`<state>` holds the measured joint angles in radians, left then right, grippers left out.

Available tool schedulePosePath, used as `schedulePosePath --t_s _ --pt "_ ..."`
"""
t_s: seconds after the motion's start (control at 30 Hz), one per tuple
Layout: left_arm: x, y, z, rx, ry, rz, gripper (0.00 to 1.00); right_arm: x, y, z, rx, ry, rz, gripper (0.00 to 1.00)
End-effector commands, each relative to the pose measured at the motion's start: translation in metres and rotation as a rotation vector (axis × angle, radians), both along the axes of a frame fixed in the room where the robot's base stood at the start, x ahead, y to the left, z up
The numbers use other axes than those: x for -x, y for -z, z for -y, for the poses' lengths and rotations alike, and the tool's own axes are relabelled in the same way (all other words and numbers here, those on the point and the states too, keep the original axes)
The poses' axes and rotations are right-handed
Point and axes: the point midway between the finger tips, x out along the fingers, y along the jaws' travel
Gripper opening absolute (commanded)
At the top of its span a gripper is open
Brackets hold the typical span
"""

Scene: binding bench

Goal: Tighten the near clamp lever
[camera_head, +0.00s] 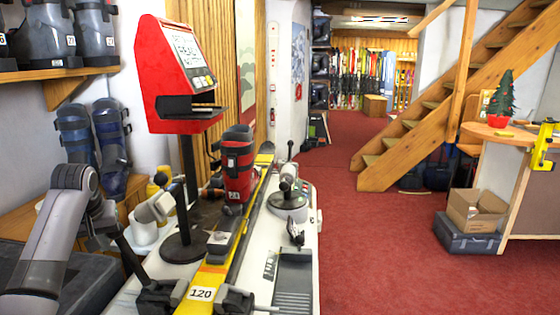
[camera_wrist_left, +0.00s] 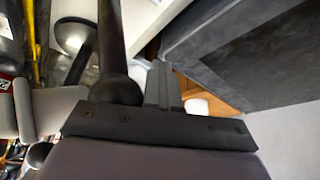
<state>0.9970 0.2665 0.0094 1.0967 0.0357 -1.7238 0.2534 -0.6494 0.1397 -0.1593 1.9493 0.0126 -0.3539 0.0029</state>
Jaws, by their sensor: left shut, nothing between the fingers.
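The near clamp (camera_head: 165,297) is a dark block at the front end of the bench, against the yellow ski marked 120 (camera_head: 215,275). Its lever (camera_head: 132,262) is a black rod that leans up and left. My left gripper (camera_head: 103,240) is at the lever's upper end and partly hidden by my own arm. In the wrist view the lever's round knob (camera_wrist_left: 120,90) is beside the shut fingers (camera_wrist_left: 162,78), not between them. I cannot tell whether they touch. My right gripper is out of view.
A terminal (camera_head: 180,75) stands on a pole with a round foot (camera_head: 185,245). A red boot (camera_head: 238,170) stands over the ski. A round-based device with a knob (camera_head: 288,203) is right of it. A dark box (camera_wrist_left: 245,45) lies close by the gripper.

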Motion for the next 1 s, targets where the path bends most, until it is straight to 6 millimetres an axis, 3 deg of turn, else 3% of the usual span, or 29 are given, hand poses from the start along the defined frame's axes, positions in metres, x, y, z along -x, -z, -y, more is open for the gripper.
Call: schedulePosePath --t_s 0.03,0.4,1.0 --pt "-0.004 0.004 0.013 0.011 0.017 0.004 0.0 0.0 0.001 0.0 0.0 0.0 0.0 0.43" --pt "-0.003 -0.004 0.032 0.012 0.017 0.003 0.0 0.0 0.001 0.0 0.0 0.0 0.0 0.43" --pt "-0.002 -0.007 0.042 0.011 0.017 0.004 0.0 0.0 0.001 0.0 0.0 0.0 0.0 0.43"
